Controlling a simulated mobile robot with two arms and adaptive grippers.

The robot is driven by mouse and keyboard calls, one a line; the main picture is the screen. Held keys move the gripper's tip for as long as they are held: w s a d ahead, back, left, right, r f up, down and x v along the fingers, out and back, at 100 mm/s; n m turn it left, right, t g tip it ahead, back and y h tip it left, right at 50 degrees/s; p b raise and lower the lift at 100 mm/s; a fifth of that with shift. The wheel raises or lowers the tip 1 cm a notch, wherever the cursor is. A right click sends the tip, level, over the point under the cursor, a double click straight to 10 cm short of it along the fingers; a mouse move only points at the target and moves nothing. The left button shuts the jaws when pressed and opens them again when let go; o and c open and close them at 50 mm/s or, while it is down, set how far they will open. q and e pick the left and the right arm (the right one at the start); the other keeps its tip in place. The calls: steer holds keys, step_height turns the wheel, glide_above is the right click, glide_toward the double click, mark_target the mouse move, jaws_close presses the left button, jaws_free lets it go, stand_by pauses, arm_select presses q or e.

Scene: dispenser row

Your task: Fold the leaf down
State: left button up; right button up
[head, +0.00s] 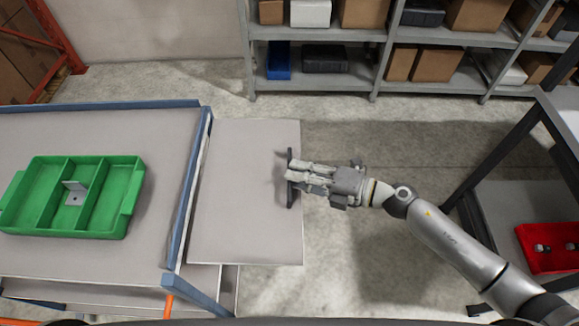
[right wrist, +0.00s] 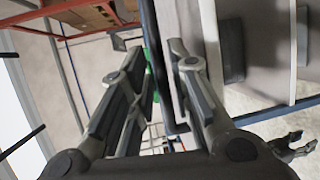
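The leaf (head: 245,190) is a flat pale panel beside the right edge of the table (head: 165,145), and it looks about level. A dark bar handle (head: 290,200) runs along its outer edge. My right gripper (head: 290,173) reaches in from the right, with its fingertips at the handle; contact is unclear. In the right wrist view the fingers of my right gripper (right wrist: 150,45) stand apart, with a pale panel edge close to one finger. My left gripper (right wrist: 293,146) shows small at the lower right of that view, its two fingers apart and empty.
A green divided bin (head: 105,200) with a small metal bracket (head: 75,190) stands on the table. Shelves with boxes (head: 365,60) line the back. A dark-framed bench (head: 525,115) and a red bin (head: 545,258) are at the right. Floor beyond the leaf is clear.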

steer(key=shift+x, duration=1.4)
steer(key=shift+c, duration=0.4)
jaws_close()
